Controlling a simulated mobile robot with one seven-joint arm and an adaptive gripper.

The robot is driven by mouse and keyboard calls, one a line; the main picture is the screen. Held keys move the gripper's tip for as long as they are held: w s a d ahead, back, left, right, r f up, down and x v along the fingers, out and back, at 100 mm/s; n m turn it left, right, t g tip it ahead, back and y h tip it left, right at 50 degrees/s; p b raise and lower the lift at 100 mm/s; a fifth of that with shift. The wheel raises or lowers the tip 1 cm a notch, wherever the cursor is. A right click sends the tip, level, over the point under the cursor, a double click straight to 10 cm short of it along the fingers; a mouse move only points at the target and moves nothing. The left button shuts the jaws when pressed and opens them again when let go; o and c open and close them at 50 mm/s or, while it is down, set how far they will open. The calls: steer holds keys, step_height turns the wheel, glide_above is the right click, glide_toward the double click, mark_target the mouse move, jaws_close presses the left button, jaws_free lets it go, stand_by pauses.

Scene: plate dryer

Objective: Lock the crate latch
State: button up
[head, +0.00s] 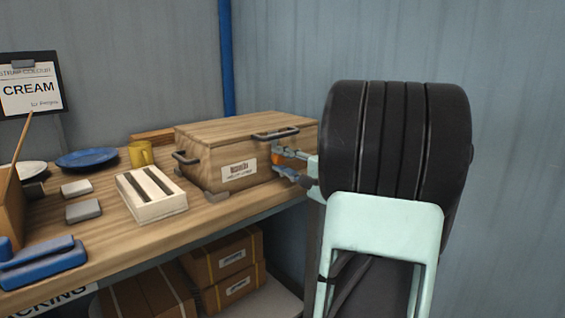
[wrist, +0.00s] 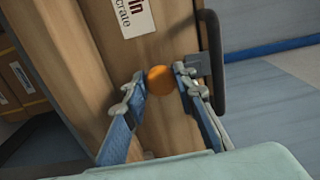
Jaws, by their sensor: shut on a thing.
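The wooden crate (head: 205,155) stands shut on the bench in the head view, with a printed label and dark handles. Its wooden side fills much of the wrist view (wrist: 105,40). A round orange knob (wrist: 161,83), seemingly the latch's, sits against that side. My gripper (wrist: 160,82) has a blue-grey finger on each side of the knob and is shut on it. In the head view my gripper (head: 287,164) is at the crate's right side, and a bit of orange shows there. The rest of the latch is hidden, so its position cannot be told.
A dark handle (wrist: 214,60) is close to the right finger in the wrist view. On the bench are a slotted pale block (head: 150,207), a yellow mug (head: 140,154), a blue plate (head: 87,158) and a blue tool (head: 42,264). A wall is behind.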

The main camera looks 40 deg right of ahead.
steer(key=o, duration=1.1)
steer(key=shift+o, duration=0.2)
steer(key=s, duration=1.2)
steer(key=shift+d, duration=0.45)
